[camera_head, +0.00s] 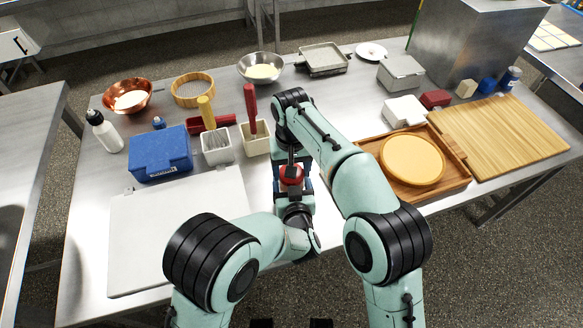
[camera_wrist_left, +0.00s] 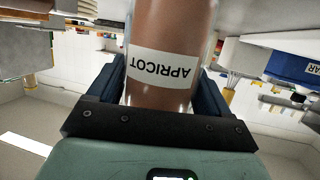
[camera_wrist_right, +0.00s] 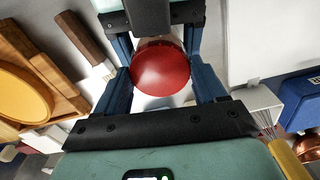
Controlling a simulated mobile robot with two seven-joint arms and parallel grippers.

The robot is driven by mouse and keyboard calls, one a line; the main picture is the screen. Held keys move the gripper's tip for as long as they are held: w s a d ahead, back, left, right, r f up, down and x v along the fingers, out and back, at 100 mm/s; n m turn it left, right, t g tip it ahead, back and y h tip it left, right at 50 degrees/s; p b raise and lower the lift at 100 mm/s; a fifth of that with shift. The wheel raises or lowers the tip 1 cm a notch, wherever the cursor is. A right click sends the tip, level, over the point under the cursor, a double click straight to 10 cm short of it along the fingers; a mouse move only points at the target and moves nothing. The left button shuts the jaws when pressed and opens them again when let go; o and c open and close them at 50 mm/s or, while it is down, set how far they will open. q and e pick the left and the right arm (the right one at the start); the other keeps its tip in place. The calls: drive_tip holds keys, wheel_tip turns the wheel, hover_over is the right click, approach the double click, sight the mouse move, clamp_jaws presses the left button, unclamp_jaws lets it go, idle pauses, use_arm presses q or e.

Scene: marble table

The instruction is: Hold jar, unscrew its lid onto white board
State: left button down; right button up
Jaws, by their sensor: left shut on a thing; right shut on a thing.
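The jar shows in the left wrist view as a brown glass body (camera_wrist_left: 172,28) with a white APRICOT label, upside down in that picture. My left gripper (camera_wrist_left: 160,88) is shut around its sides; it also shows in the head view (camera_head: 295,200). The round red lid (camera_wrist_right: 161,70) sits between the fingers of my right gripper (camera_wrist_right: 163,58), which is shut on it from above. The lid also shows in the head view (camera_head: 291,174), at the jar's top. Whether it is loosened cannot be told. The white board (camera_head: 165,245) lies bare at the table's left front.
A wooden tray (camera_head: 455,178) with a yellow round item (camera_head: 412,160) is at right. A wooden cutting board (camera_head: 505,140) lies beyond it.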

drive_tip(key=shift+r, duration=0.15)
drive_tip(key=shift+r, duration=1)
drive_tip(key=shift+r, duration=1.95)
use_arm(q)
unclamp_jaws()
drive_tip(key=shift+s, duration=0.1)
